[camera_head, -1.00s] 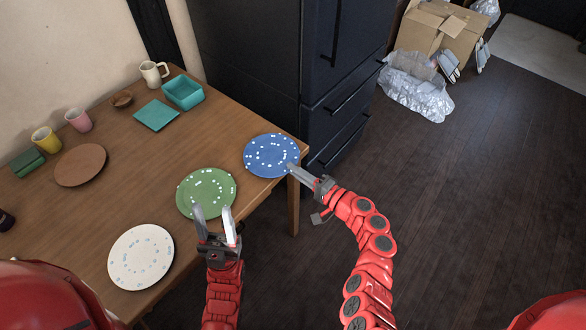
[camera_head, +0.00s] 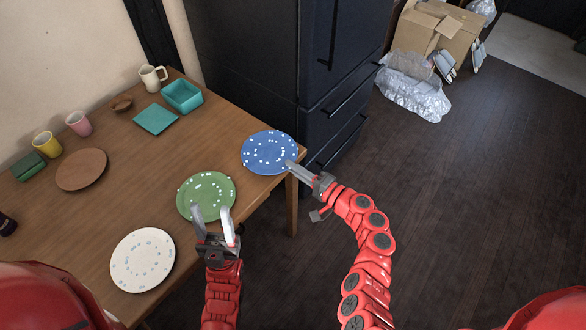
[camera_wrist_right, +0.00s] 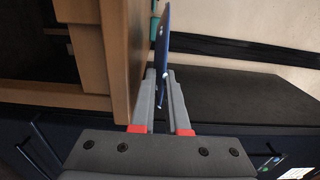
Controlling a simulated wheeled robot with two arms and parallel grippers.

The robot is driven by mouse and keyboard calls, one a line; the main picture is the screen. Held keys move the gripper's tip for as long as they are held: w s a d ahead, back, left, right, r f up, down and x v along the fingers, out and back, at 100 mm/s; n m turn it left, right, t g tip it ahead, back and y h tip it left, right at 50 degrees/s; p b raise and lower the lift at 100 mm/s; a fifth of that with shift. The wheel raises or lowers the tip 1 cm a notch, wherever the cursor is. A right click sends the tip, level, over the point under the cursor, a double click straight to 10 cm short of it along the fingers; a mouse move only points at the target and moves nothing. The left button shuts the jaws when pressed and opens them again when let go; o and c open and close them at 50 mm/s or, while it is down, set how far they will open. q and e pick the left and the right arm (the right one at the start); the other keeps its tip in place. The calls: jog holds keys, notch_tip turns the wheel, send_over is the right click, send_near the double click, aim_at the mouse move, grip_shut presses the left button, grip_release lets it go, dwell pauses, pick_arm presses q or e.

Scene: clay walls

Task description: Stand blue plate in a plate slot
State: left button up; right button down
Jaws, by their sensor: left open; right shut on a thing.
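The blue plate (camera_head: 269,152) with white dots is at the table's right corner in the head view, near the dark fridge. My right gripper (camera_head: 291,165) is shut on its near right rim. In the right wrist view the plate (camera_wrist_right: 163,45) shows edge-on between the fingers (camera_wrist_right: 161,95), beside the wooden table edge. I cannot tell whether the plate still touches the table. My left gripper (camera_head: 211,214) is open and empty over the near edge of the green plate (camera_head: 206,190). No plate slot can be made out in view.
A white speckled plate (camera_head: 142,260) lies at the table's near edge. A brown plate (camera_head: 81,169), cups, a teal box (camera_head: 182,96) and a teal square (camera_head: 155,119) stand further back. The dark fridge (camera_head: 250,60) is close behind the blue plate.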

jog(key=s+d+r+p, duration=0.2)
jog(key=s+d+r, duration=0.2)
jog(key=s+d, duration=0.4)
jog(key=d, duration=0.3)
jog(key=shift+s+d+r, duration=0.15)
jog(key=shift+r, duration=0.25)
